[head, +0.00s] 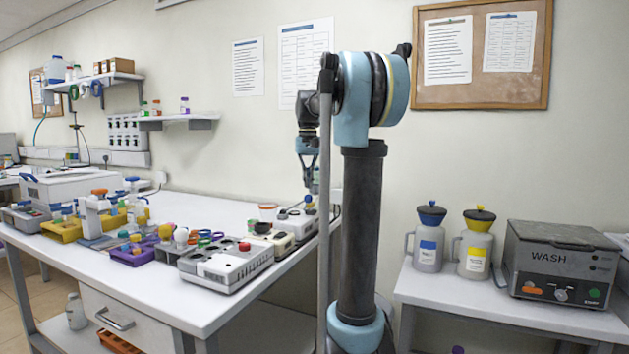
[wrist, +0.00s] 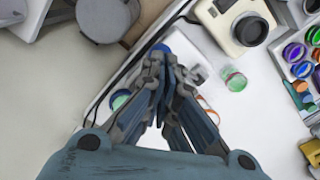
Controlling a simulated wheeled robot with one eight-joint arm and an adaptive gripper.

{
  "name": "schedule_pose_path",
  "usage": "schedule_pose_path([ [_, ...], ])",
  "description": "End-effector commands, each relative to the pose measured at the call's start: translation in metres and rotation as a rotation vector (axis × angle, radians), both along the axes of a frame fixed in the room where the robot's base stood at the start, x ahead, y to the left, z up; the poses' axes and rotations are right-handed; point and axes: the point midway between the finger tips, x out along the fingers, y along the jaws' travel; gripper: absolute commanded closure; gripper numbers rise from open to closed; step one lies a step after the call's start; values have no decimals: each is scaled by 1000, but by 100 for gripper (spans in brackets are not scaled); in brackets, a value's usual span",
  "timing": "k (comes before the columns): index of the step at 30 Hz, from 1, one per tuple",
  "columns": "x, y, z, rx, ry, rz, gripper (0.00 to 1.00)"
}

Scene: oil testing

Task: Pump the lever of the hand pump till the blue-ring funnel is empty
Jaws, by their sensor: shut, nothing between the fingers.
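My gripper (head: 312,185) hangs pointing down over the far right end of the long bench in the head view. In the wrist view its fingers (wrist: 160,82) are drawn together with nothing between them. A blue knob (wrist: 160,49) shows just beyond the fingertips; it may be the end of the pump lever, and I cannot tell whether the fingers touch it. A white block (wrist: 190,57) beside it may be part of the hand pump, mostly hidden by my fingers. I cannot make out the blue-ring funnel or its level.
A cream device with a black round top (wrist: 250,28) stands near my gripper. A small green-ended jar (wrist: 234,80) is close to the fingers. The long bench (head: 215,208) holds several racks and instruments. A side table holds a blue-lidded jug (head: 428,252), a yellow-lidded jug and a WASH unit (head: 560,262).

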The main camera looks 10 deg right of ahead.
Motion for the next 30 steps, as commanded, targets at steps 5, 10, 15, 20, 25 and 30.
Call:
schedule_pose_path([
  [5, 0, 0, 15, 0, 0, 0, 100],
  [10, 0, 0, 29, 0, 0, 0, 100],
  [15, 0, 0, 42, 0, 0, 0, 100],
  [20, 0, 0, 52, 0, 0, 0, 100],
  [25, 0, 0, 54, 0, 0, 0, 100],
  [30, 0, 0, 53, 0, 0, 0, 100],
])
